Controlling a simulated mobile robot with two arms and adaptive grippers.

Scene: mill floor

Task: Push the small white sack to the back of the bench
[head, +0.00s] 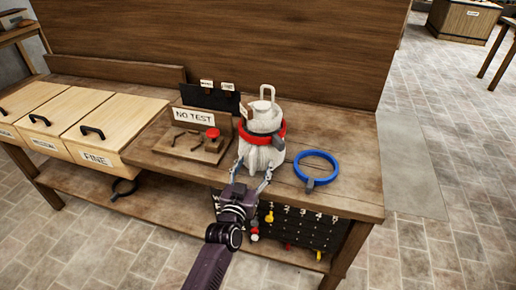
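The small white sack (260,157) appears as the pale, creased shape near the bench's front edge, below a red ring (263,131). A pale lidded part with an upright loop handle (266,112) shows above the ring; I cannot tell how it joins the sack. The wooden bench (350,180) has a tall back panel.
A blue ring (317,166) lies to the right of the sack. A "NO TEST" box with a red knob (213,133) and a dark rack (210,97) stand to the left. Wooden drawers (105,125) are farther left. The bench's right end is clear.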

